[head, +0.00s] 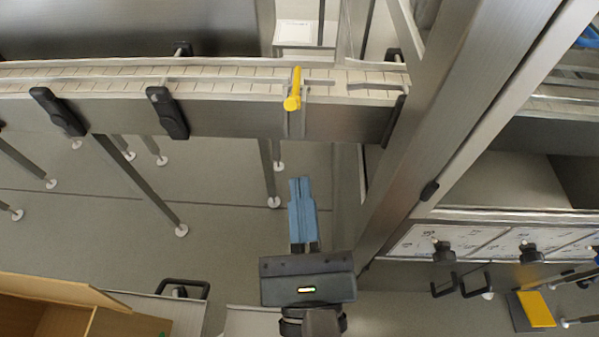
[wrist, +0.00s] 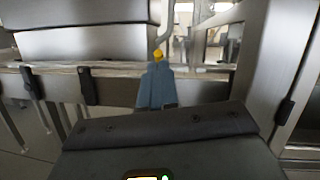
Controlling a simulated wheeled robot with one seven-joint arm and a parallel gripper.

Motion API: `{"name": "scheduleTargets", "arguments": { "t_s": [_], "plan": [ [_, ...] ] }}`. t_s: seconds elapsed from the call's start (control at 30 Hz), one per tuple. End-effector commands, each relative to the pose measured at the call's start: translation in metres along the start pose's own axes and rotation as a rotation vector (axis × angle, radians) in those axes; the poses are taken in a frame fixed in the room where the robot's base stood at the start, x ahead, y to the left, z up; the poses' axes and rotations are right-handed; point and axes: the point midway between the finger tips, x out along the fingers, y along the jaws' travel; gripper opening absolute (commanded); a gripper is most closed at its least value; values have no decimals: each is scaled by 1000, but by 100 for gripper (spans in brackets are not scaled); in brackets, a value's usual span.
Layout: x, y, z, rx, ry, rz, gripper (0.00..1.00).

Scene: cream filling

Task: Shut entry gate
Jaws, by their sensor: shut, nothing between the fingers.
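A yellow handle (head: 293,90) sits on a small metal bracket at the near side of the conveyor (head: 240,118); I take it to belong to the entry gate, but cannot tell how far open or shut the gate is. In the wrist view the yellow handle (wrist: 158,55) shows just beyond my fingertips. My gripper (head: 300,181) has blue fingers, shut with nothing between them. They point at the conveyor and appear apart from the handle in the head view. The fingers also show in the wrist view (wrist: 157,68).
A slanting steel post (head: 445,125) stands to the right of my gripper. Black clamps (head: 167,112) stick out from the conveyor side. A wooden box (head: 60,305) is at the lower left. Grey floor (head: 100,220) lies open between the conveyor legs.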

Motion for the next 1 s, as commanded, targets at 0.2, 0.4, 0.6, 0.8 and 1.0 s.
{"name": "scheduleTargets", "arguments": {
  "t_s": [0.2,0.4,0.6,0.8,1.0],
  "plan": [
    [-20,-2,9,0,0,0,0],
    [-22,-2,12,-1,-1,0,0],
    [-22,-2,11,0,-1,0,0],
    [-22,-2,11,0,0,0,0],
    [-31,-13,6,-126,16,-7,0]
  ]
}}
